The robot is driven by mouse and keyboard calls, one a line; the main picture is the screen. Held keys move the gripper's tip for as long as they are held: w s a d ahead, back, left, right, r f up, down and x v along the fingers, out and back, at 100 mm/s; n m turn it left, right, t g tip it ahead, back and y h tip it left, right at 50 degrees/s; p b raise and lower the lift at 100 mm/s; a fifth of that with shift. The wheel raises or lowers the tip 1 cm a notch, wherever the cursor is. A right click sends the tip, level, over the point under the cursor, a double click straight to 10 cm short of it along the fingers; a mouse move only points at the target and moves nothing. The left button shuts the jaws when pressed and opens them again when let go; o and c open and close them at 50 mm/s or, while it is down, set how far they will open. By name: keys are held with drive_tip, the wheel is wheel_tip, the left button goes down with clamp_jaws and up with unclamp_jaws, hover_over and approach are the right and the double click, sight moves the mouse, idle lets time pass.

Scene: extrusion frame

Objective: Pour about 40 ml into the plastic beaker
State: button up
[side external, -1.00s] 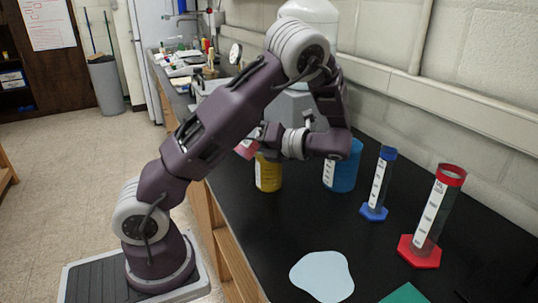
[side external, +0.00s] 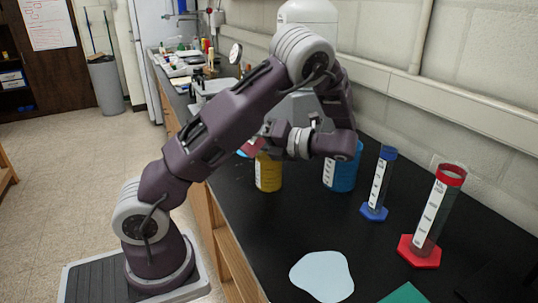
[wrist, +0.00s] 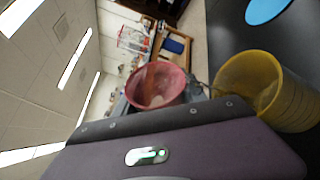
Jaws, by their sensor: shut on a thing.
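My gripper (side external: 266,138) is shut on a red cup (wrist: 157,86), held low over the bench near the yellow beaker. In the wrist view the cup's open mouth faces the camera, with a brownish-pink patch inside; I cannot tell the liquid level. The yellow beaker (side external: 268,174) stands upright on the bench just below my gripper. It also shows in the wrist view (wrist: 290,106), beside the held cup. I see no stream of liquid between them.
A blue beaker (side external: 341,174) stands to the right, partly behind my wrist. A blue-based cylinder (side external: 378,183) and a red-based cylinder (side external: 431,214) stand farther right. A pale blue patch (side external: 322,276) and a green sheet (side external: 405,294) lie on the front bench.

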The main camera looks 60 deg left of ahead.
drive_tip(key=shift+w+r+m, duration=0.1)
drive_tip(key=shift+r+m, duration=0.15)
drive_tip(key=shift+m, duration=0.25)
drive_tip(key=shift+s+a+r+g, duration=0.1)
drive_tip(key=shift+s+g, duration=0.2)
idle(0.4)
drive_tip(key=s+f+n+t, duration=0.1)
drive_tip(key=f+n, duration=0.1)
drive_tip(key=s+f+n+t, duration=0.1)
drive_tip(key=f+n+t, duration=0.1)
drive_tip(key=f, duration=0.1)
drive_tip(key=s+f+n+t, duration=0.1)
drive_tip(key=s+f+n, duration=0.1)
drive_tip(key=f+n, duration=0.1)
drive_tip(key=shift+d+f+h, duration=0.2)
drive_tip(key=shift+d+h, duration=0.1)
drive_tip(key=shift+d, duration=0.1)
idle(1.5)
drive_tip(key=shift+s+f, duration=0.1)
drive_tip(key=shift+s, duration=0.05)
drive_tip(key=shift+s+d+f+n+t, duration=0.15)
drive_tip(key=shift+s+f+n+t, duration=0.35)
drive_tip(key=shift+s+n+t, duration=0.35)
drive_tip(key=shift+w, duration=0.15)
